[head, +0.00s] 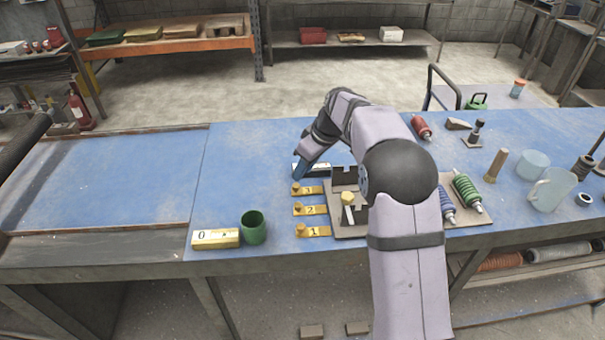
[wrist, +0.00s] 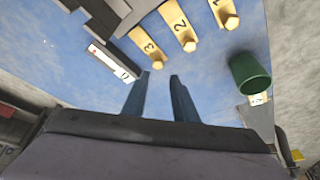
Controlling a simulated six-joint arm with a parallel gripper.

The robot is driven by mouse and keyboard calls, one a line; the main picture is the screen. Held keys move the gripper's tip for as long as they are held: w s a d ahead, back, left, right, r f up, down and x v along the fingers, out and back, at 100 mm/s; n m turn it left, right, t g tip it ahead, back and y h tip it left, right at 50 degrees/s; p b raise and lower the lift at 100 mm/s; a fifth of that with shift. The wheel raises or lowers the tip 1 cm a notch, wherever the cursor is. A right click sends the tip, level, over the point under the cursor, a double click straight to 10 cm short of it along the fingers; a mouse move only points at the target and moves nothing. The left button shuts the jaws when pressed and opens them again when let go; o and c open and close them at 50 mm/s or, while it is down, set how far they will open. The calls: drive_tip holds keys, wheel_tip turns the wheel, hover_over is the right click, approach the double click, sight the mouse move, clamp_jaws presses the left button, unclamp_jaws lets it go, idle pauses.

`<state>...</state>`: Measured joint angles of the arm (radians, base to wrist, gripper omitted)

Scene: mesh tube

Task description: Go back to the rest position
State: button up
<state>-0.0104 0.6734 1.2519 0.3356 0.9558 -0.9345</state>
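My gripper (head: 300,172) hangs over the blue workbench (head: 250,165), just behind the yellow plate (head: 305,189) numbered 3. In the wrist view its two blue fingers (wrist: 160,78) stand apart with nothing between them, so it is open and empty. A white labelled bar (wrist: 110,62) lies just to the left of the fingers there; in the head view the gripper partly hides it. The yellow plates numbered 2 (head: 310,209) and 1 (head: 312,231) lie in a row toward the front edge. My arm reaches over the bench from the front.
A green cup (head: 253,227) and a yellow block (head: 215,238) marked 0 stand near the front edge. A board (head: 345,231) with dark brackets and a yellow-headed bolt (head: 348,199) lies beside the plates. Rollers (head: 467,191) and clear containers (head: 553,188) stand right. The bench's left is bare.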

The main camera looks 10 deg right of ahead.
idle(0.4)
drive_tip(key=s+d+r+m+g+h+p, duration=0.1)
drive_tip(key=s+d+r+m+p, duration=0.1)
drive_tip(key=s, duration=1)
drive_tip(key=s+d+r+m+g+h+p, duration=0.1)
drive_tip(key=s+p, duration=0.5)
drive_tip(key=s, duration=0.6)
drive_tip(key=s+d+r+m+g+h+p, duration=0.1)
drive_tip(key=s+d+r+m+p, duration=0.2)
drive_tip(key=s+m, duration=0.3)
drive_tip(key=s+d+p, duration=0.1)
drive_tip(key=s, duration=0.4)
drive_tip(key=shift+s+d+r+p, duration=0.15)
drive_tip(key=shift+s+p, duration=0.15)
drive_tip(key=shift+s, duration=0.1)
wheel_tip(320, 180, down, 5)
drive_tip(key=b, duration=0.5)
idle(0.4)
